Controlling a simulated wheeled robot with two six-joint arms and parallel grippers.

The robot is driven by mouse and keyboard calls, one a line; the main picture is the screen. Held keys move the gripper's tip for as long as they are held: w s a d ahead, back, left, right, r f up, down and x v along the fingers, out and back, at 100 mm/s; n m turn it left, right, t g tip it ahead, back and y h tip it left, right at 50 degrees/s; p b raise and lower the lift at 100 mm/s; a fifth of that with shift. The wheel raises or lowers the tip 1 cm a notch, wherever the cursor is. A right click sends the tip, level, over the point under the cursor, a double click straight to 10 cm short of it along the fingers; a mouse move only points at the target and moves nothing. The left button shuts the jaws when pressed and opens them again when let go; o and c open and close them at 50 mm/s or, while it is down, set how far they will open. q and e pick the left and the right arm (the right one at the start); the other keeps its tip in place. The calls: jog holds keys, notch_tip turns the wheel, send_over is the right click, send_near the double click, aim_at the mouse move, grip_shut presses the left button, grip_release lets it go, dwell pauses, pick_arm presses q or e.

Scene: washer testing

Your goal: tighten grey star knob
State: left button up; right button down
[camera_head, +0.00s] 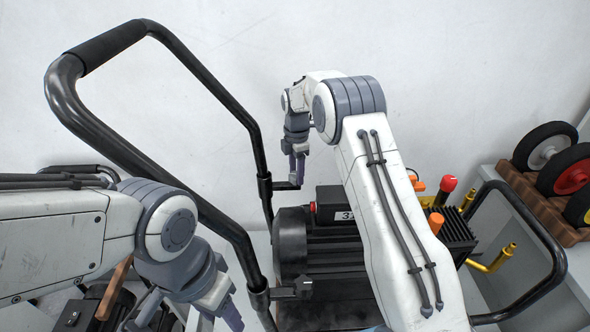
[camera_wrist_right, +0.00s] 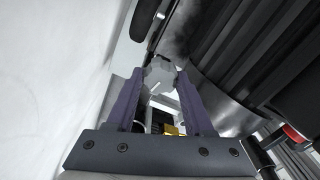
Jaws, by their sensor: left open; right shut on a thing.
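In the right wrist view a light grey star knob (camera_wrist_right: 160,74) sits between the purple fingertips of my right gripper (camera_wrist_right: 160,78). The fingers are shut on it. In the head view my right gripper (camera_head: 297,174) points down at the far side of the black handle frame (camera_head: 248,192), by its far bracket. The held knob is hidden there. A second, darker grey knob (camera_head: 303,286) is at the near bracket of the frame, with no gripper on it. My left gripper (camera_head: 192,316) is open and empty at the bottom, left of that near knob.
The washer has a black engine with a red-and-black box (camera_head: 336,204), a red knob (camera_head: 448,183) and yellow fittings (camera_head: 503,257). My right arm hides part of it. A wooden rack (camera_head: 535,205) of wheels stands at right. A white wall is close behind.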

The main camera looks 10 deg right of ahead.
jog(key=m+p, duration=0.1)
jog(key=m, duration=0.2)
jog(key=shift+r+m, duration=0.15)
jog(key=shift+m, duration=0.15)
jog(key=m+p, duration=0.1)
jog(key=m, duration=0.3)
jog(key=shift+m, duration=0.3)
jog(key=m, duration=0.4)
jog(key=shift+a+p, duration=0.1)
jog(key=shift+p, duration=0.25)
jog(key=m, duration=0.4)
jog(key=shift+w, duration=0.1)
jog(key=m, duration=0.4)
jog(key=shift+m+p, duration=0.3)
jog(key=m, duration=0.3)
jog(key=shift+m, duration=0.4)
jog(key=m, duration=0.4)
jog(key=shift+w+m, duration=0.1)
jog(key=shift+m, duration=2)
